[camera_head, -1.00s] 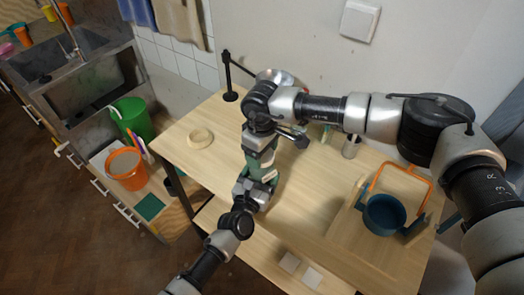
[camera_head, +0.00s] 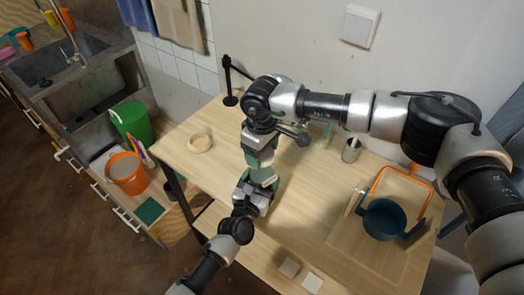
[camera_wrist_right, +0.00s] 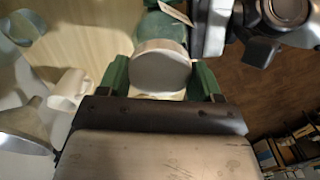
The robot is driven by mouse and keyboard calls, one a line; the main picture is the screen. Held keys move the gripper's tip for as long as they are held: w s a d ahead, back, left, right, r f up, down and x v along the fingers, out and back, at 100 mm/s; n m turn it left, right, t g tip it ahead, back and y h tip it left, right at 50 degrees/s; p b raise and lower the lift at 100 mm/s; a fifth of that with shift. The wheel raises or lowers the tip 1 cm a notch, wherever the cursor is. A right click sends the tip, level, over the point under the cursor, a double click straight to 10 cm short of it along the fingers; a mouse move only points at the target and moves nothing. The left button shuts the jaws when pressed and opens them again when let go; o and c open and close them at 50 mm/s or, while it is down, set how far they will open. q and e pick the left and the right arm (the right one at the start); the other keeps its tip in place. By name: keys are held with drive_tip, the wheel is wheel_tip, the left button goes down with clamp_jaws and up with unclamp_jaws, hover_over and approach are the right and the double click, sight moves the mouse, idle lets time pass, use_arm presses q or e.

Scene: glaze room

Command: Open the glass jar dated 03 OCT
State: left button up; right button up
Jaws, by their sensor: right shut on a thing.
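A green glass jar (camera_head: 262,175) is between my two grippers above the wooden table, mostly hidden by them in the head view. In the right wrist view its pale round lid (camera_wrist_right: 162,66) faces the camera, with green glass (camera_wrist_right: 162,30) beyond it and a white tag (camera_wrist_right: 175,10) whose writing I cannot read. My right gripper (camera_wrist_right: 162,80) is shut on the lid, a green finger on each side. My left gripper (camera_head: 262,184) is at the jar from the other side; its dark body also shows in the right wrist view (camera_wrist_right: 212,28). Its finger gap is hidden.
The table (camera_head: 190,165) holds a pale ring (camera_head: 200,143), a black stand (camera_head: 230,85), a metal cup (camera_head: 351,150) and a wooden tray (camera_head: 345,240) with a blue pot (camera_head: 384,220). The table's left part is clear.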

drive_tip(key=shift+r, duration=2)
use_arm(q)
drive_tip(key=o, duration=1.7)
